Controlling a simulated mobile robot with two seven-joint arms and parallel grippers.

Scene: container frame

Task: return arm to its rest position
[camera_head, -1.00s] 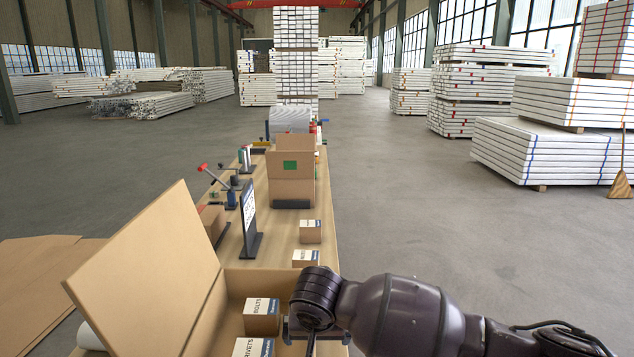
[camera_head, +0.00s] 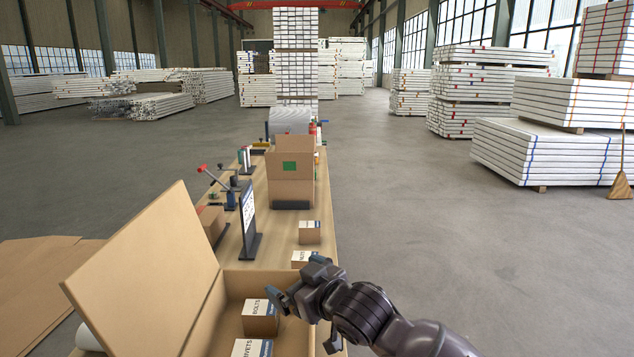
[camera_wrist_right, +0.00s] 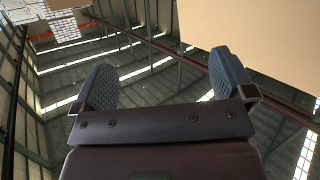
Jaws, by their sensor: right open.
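My right arm comes in from the lower right of the head view. Its gripper (camera_head: 298,282) is over the right side of the open cardboard box (camera_head: 207,315). In the right wrist view the two fingers of the right gripper (camera_wrist_right: 165,85) stand wide apart with nothing between them. That view looks up at the roof, with a plain tan surface at its upper right. Inside the box are a small carton marked BOLTS (camera_head: 260,318) and a carton marked RIVETS (camera_head: 252,348). My left gripper is not in view.
Two small cartons (camera_head: 309,232) (camera_head: 304,258) stand on the wooden table (camera_head: 283,255). A dark sign stand (camera_head: 250,220), a taller open box (camera_head: 291,180) and tools are farther back. The box's raised flap (camera_head: 150,275) stands at left.

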